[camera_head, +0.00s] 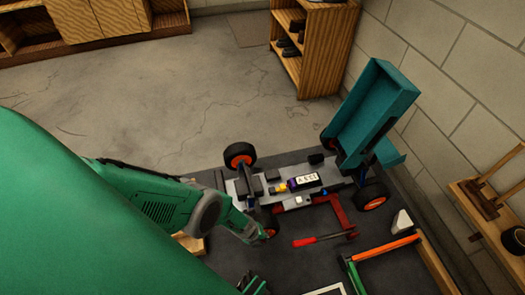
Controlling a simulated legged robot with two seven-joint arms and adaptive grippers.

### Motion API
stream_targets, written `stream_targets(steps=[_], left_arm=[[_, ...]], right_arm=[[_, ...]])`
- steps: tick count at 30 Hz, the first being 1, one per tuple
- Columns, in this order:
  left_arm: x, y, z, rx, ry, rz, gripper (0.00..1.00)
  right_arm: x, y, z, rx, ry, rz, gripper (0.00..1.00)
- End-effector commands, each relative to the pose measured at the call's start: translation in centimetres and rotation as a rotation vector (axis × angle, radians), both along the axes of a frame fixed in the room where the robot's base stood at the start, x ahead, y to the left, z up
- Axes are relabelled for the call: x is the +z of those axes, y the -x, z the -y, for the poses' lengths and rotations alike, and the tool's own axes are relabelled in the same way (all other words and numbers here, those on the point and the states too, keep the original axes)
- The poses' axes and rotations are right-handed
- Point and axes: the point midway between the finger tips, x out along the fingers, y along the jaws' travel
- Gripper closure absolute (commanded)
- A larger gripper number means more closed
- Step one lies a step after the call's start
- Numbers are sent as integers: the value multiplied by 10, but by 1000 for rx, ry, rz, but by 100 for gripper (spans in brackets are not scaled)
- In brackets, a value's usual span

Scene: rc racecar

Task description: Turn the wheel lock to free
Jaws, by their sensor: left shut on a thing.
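The RC car (300,190) sits on a dark work surface with its teal body shell (370,110) raised at the right. My left gripper (262,236) comes in from the left and is low at the car's near left wheel (271,229), an orange-hubbed wheel mostly hidden by the gripper. It is shut at the outer side of that wheel, where the wheel lock is. The lock itself is too small and covered for me to tell its setting.
A red-handled tool (318,240) lies right of the gripper, beside a red bracket (342,215). An orange and green frame (385,247) and a white wedge-shaped block (402,222) are further right. A wooden shelf (310,75) stands behind on the concrete floor.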

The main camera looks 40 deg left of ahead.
Motion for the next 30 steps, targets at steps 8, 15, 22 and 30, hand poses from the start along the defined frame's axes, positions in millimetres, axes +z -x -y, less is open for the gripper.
stream_targets(steps=[8,15,22,30], left_arm=[[-1,1,-4,2,91,110,100],[-1,2,-6,1,151,183,100],[0,1,-8,3,174,219,100],[0,0,-11,4,173,225,100]], right_arm=[[0,0,0,0,0,0,100],[-5,0,0,0,0,0,100],[-7,0,0,0,0,0,100],[-7,0,0,0,0,0,100]])
